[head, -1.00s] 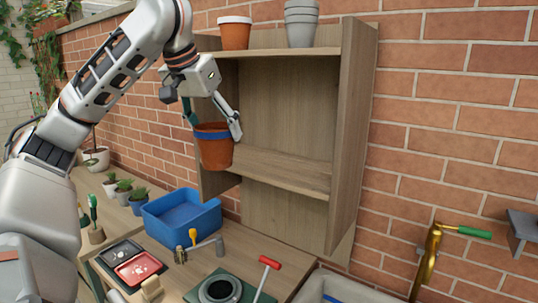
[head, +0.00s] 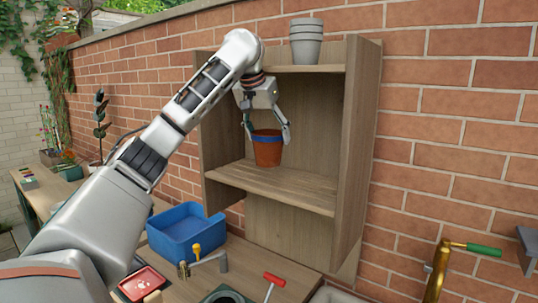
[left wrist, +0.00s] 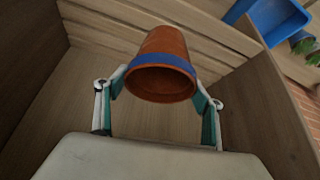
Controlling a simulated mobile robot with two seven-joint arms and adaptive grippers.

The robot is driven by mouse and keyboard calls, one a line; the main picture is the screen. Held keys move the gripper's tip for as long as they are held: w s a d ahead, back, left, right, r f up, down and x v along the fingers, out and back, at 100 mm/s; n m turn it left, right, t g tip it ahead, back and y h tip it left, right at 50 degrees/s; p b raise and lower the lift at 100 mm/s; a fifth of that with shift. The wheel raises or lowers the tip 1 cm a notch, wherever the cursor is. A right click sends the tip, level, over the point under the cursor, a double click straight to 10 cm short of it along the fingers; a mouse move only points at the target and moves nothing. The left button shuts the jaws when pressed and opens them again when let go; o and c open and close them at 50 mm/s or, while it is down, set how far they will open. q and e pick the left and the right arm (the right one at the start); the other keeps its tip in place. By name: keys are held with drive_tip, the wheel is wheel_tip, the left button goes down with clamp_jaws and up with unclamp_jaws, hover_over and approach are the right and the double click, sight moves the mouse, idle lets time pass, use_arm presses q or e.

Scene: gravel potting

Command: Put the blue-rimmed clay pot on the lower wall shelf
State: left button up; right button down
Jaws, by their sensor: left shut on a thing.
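The blue-rimmed clay pot (head: 268,152) is upright inside the wall shelf unit, over the lower shelf (head: 275,187). My left gripper (head: 268,137) is shut on it from above, one finger on each side of the rim. I cannot tell whether the pot's base touches the board. In the left wrist view the pot (left wrist: 163,52) shows its open mouth and blue rim between the two fingers (left wrist: 160,88), with the shelf's wood around it. My right gripper is not in view.
Stacked grey pots (head: 305,42) stand on the upper shelf (head: 310,69). The unit's right side panel (head: 352,140) stands beside the pot, with free shelf between them. Below are a blue tub (head: 187,232), a red-handled tool (head: 274,280) and a brass tap (head: 437,272).

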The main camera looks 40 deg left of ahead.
sight(268, 154)
use_arm(q)
drive_tip(key=shift+s+a+f, duration=0.1)
drive_tip(key=shift+a+f, duration=0.05)
drive_tip(key=shift+f, duration=2.65)
drive_tip(key=shift+w+f, duration=0.3)
drive_tip(key=shift+w, duration=0.15)
drive_tip(key=shift+s, duration=0.1)
drive_tip(key=shift+f, duration=0.1)
drive_tip(key=o, duration=1.4)
